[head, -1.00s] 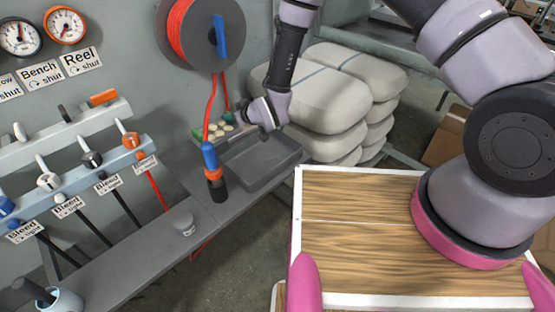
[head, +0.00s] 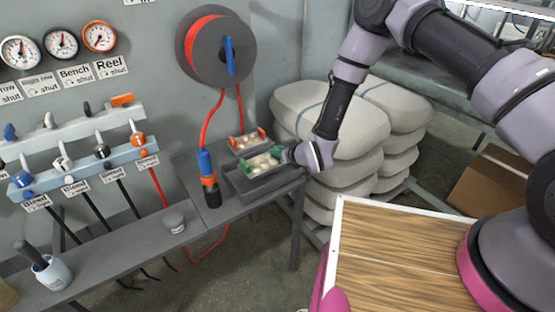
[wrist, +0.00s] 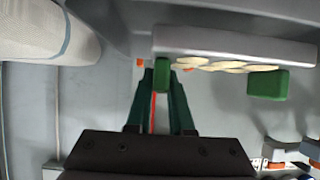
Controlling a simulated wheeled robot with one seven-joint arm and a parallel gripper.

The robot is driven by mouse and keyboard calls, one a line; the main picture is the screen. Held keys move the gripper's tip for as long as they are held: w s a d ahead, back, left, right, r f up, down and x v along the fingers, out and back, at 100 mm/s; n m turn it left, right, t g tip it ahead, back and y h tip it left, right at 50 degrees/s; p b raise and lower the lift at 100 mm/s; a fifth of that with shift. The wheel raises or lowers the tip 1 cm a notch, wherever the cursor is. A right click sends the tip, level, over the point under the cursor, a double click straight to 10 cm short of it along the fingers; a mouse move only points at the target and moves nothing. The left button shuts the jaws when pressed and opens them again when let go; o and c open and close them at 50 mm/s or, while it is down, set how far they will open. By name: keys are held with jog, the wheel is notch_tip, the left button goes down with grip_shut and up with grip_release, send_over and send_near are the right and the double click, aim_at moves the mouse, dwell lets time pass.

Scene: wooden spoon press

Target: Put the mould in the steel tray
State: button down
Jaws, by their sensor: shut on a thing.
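The mould (head: 262,164) is a grey block with green end pieces and cream spoon-like shapes on it. My gripper (head: 279,152) is shut on its right green end in the head view. In the wrist view the fingers (wrist: 160,92) close on one green end of the mould (wrist: 235,45). The mould is over the steel tray (head: 268,188), a dark grey open tray on the bench, and overlaps its opening. I cannot tell whether it touches the tray floor.
A similar mould with orange ends (head: 248,141) lies just behind the tray. A blue and orange hose tool (head: 208,178) stands at the tray's left, below a red hose reel (head: 215,47). White sacks (head: 335,120) stand close on the right. A grey pot (head: 174,221) sits on the bench.

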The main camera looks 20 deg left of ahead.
aim_at(277, 158)
jog(key=shift+a+f, duration=0.1)
jog(key=shift+f, duration=1.6)
jog(key=shift+f, duration=0.1)
jog(key=c, duration=0.8)
grip_release()
jog(key=shift+f, duration=0.1)
jog(key=shift+r, duration=0.2)
jog(key=v, duration=1.2)
